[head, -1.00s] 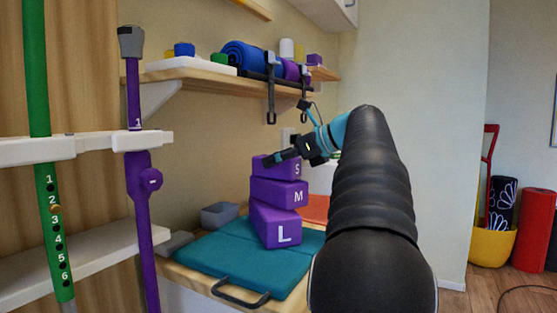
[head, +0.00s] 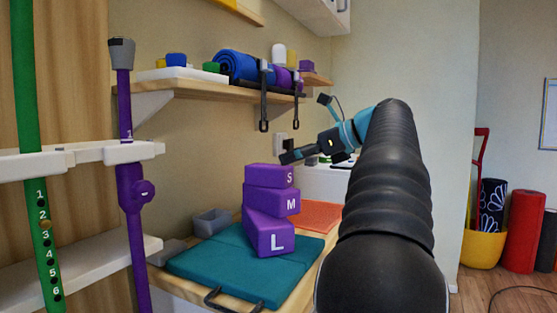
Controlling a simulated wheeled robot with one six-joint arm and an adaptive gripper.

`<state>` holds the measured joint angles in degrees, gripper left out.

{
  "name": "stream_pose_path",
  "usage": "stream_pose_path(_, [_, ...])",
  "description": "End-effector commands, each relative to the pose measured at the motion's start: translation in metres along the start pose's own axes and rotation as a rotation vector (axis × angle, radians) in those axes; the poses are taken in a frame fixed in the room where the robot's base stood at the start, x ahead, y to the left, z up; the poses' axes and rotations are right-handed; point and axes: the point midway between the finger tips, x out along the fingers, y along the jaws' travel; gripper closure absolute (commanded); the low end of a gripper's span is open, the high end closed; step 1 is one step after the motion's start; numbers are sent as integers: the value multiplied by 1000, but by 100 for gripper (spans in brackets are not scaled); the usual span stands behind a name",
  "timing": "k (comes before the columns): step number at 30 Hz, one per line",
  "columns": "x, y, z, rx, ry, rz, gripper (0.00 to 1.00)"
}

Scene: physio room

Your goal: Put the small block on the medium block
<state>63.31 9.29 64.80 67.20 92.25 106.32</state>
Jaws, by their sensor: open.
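Three purple blocks stand stacked on a teal mat (head: 210,262) in the head view. The large block marked L (head: 268,233) is at the bottom, turned relative to the ones above. The medium block marked M (head: 268,201) lies on it. The small block marked S (head: 266,176) rests on top of the medium block. My gripper (head: 286,152) is above and just right of the small block, with a visible gap between them. It holds nothing that I can see. Its fingers show side-on and small.
A grey bin (head: 211,221) stands behind the mat. An orange mat (head: 318,216) lies to the right. Above, a wooden shelf (head: 205,90) carries a blue roll (head: 237,66) and has black straps hanging down. Green and purple poles with white brackets stand at the left.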

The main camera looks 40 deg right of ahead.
Motion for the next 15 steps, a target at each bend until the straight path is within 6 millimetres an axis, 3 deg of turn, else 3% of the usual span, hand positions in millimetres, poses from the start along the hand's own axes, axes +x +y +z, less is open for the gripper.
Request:
stream_pose_path(6, [-36,-1,1,0,0,-2,17])
stream_pose_path(15, [-49,0,0,0,0,0,17])
